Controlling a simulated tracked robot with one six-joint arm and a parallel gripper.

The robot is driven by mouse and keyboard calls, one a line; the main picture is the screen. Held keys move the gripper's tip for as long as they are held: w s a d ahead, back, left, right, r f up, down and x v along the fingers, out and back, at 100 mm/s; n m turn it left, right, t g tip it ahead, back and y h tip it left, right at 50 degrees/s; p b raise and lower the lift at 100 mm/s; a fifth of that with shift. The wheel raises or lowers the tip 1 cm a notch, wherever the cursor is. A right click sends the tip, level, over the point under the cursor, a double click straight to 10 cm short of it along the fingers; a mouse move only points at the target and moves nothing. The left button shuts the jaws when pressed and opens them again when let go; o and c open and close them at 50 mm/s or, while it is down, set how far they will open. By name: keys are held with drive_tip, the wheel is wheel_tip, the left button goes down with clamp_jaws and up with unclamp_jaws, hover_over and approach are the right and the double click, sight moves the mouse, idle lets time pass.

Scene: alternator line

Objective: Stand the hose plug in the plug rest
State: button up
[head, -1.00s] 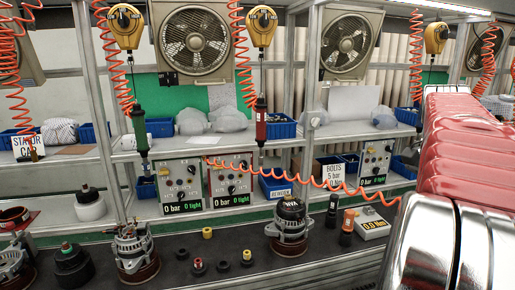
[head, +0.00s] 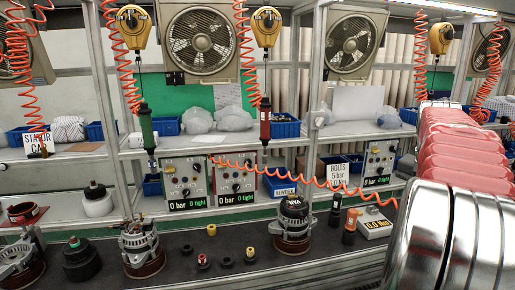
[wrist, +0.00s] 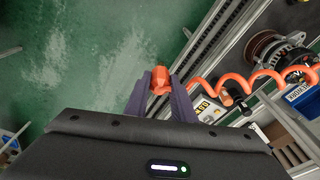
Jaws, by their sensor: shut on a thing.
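In the wrist view my gripper (wrist: 160,88) has its two purple fingers closed on the orange hose plug (wrist: 159,75). The coiled orange hose (wrist: 232,80) runs from the right side up to the fingers. The plug is over the green floor, off the edge of the bench. In the head view the hose (head: 300,175) stretches from a grey test box (head: 235,182) to behind my silver and red arm at the right. My gripper and the plug are hidden there. I cannot make out the plug rest with certainty in either view.
The dark bench (head: 190,240) holds an alternator (head: 140,248), a stacked unit (head: 293,226), small black and yellow parts, dark tools (head: 349,226) and a meter marked 0.0 Nm (head: 374,222). Blue bins (head: 278,184) stand behind. Coiled hoses hang above. Green floor (wrist: 90,60) is clear.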

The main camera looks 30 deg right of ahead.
drive_tip(key=w+a+f+n, duration=0.3)
drive_tip(key=w+a+f, duration=0.25)
drive_tip(key=w, duration=0.25)
drive_tip(key=w+a+f+n+t+y, duration=0.1)
drive_tip(key=w+a+f+n, duration=0.4)
drive_tip(key=w, duration=0.3)
drive_tip(key=w+a+f+n, duration=0.2)
drive_tip(key=w+a+f, duration=0.3)
drive_tip(key=w+a, duration=0.25)
drive_tip(key=w+a+f+n, duration=0.2)
drive_tip(key=a+f, duration=0.1)
drive_tip(key=a, duration=0.6)
drive_tip(key=w+a+f+n, duration=0.2)
drive_tip(key=a+f, duration=0.2)
drive_tip(key=a, duration=0.6)
drive_tip(key=w+a+f+n, duration=0.2)
drive_tip(key=a+f, duration=0.2)
drive_tip(key=a, duration=0.6)
drive_tip(key=shift+n+t+y, duration=0.3)
drive_tip(key=shift+n+y, duration=0.1)
drive_tip(key=shift+s+d, duration=0.1)
drive_tip(key=shift+s, duration=0.1)
